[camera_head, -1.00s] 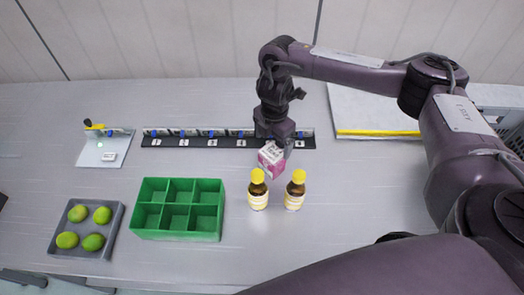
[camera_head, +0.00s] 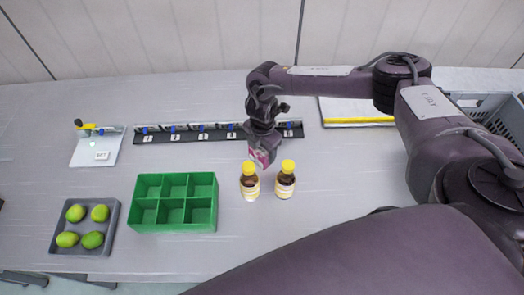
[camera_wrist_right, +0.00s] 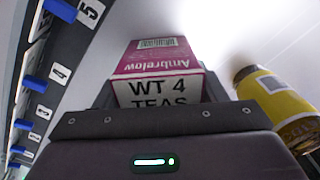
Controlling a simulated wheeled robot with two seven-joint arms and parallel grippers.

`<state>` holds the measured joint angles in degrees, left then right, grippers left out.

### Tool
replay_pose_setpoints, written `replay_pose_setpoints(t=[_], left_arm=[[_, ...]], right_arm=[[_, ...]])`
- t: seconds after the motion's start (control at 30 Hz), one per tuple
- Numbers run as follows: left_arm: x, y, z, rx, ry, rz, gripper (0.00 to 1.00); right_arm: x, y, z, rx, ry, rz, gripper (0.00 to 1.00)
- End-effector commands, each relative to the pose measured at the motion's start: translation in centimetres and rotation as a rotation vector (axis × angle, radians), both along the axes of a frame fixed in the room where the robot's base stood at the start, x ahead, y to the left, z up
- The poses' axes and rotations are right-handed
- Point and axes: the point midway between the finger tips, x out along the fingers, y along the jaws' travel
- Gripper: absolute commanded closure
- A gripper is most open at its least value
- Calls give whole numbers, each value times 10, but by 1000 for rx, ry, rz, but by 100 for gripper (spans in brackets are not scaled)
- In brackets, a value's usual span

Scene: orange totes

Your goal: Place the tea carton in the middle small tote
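The tea carton (camera_head: 263,155) is a small pink and white box standing behind the two bottles. In the right wrist view the carton (camera_wrist_right: 160,75) reads "WT 4 TEAS". My right gripper (camera_head: 263,147) is over the carton from above and hides part of it. In the wrist view its fingers (camera_wrist_right: 160,95) lie on either side of the carton, close to its sides; I cannot tell whether they press on it. My left gripper is not in view. No tote named as the middle small one is recognisable; a green box with several compartments (camera_head: 173,229) stands left of the bottles.
Two yellow-capped brown bottles (camera_head: 249,184) (camera_head: 285,183) stand close in front of the carton. A black numbered strip (camera_head: 185,137) runs behind. A grey tray (camera_head: 60,246) with several green fruits is at far left. A grey crate (camera_head: 500,112) is at far right.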

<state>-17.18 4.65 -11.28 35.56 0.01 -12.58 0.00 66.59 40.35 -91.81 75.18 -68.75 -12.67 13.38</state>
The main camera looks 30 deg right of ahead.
Motion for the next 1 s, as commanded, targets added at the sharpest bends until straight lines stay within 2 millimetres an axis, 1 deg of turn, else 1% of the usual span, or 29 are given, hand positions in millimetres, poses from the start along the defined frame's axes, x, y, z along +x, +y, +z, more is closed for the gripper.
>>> replay_pose_setpoints(t=[0.03,0.2,0.23,0.27,0.47,0.63,0.77,0.87,1.0], left_arm=[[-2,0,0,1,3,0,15],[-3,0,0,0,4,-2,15],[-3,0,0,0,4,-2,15],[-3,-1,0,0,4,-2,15],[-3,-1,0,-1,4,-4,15],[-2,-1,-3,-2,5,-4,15],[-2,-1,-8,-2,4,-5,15],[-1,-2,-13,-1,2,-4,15],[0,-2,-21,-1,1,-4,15]], right_arm=[[0,0,0,0,0,0,42],[0,0,0,0,0,0,65],[1,0,1,0,-1,0,65],[1,0,1,0,-1,0,70],[1,0,1,1,-2,0,70],[1,0,10,2,-2,0,70],[2,0,26,2,-5,1,70],[2,0,45,3,-5,0,70],[3,0,80,3,-8,1,70]])
